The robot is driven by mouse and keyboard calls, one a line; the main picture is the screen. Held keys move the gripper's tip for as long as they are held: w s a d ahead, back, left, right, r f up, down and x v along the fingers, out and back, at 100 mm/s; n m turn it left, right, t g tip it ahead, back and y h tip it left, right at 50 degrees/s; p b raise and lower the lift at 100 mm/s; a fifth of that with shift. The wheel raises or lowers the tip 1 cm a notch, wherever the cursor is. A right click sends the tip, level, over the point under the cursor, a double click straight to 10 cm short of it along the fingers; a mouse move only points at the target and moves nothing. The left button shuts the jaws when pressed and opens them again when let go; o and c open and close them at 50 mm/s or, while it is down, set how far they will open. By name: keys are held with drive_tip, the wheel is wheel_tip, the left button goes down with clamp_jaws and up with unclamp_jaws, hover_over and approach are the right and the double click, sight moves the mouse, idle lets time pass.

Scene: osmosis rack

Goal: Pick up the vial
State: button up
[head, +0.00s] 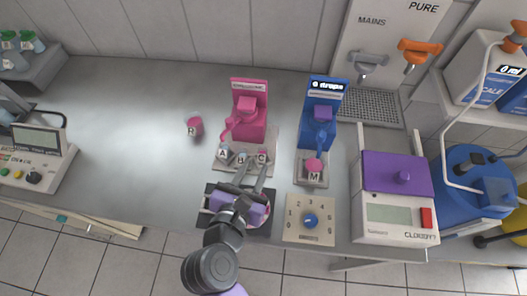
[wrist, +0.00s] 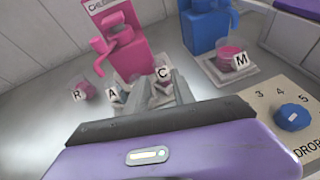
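My gripper (head: 253,165) reaches over the stand (head: 227,167) in front of the pink dispenser. Its two fingers are apart, also in the wrist view (wrist: 164,84). Small lettered vials stand there: A (head: 223,154), H (head: 241,156) and C (head: 262,156). In the head view the fingertips overlap the H and C area. In the wrist view the C label (wrist: 163,73) shows between the fingertips, and H is not readable. I cannot tell whether the fingers touch a vial. A pink vial R (head: 195,127) stands apart to the left. A pink vial M (head: 314,167) is under the blue dispenser.
The pink dispenser (head: 250,115) stands just behind the stand. The blue dispenser (head: 322,112) is to its right. A dial plate (head: 296,232) and a purple-lidded device (head: 398,172) stand further right. The bench (head: 125,130) is clear on the left. A white meter (head: 48,160) is at far left.

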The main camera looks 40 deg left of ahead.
sight(261, 155)
drive_tip(key=shift+d+f+n, duration=0.1)
drive_tip(key=shift+n, duration=0.2)
drive_tip(key=shift+w, duration=0.15)
drive_tip(key=x, duration=0.7)
drive_tip(key=shift+w+a+p, duration=0.2)
drive_tip(key=shift+w+p, duration=0.05)
drive_tip(key=shift+p, duration=0.15)
clamp_jaws()
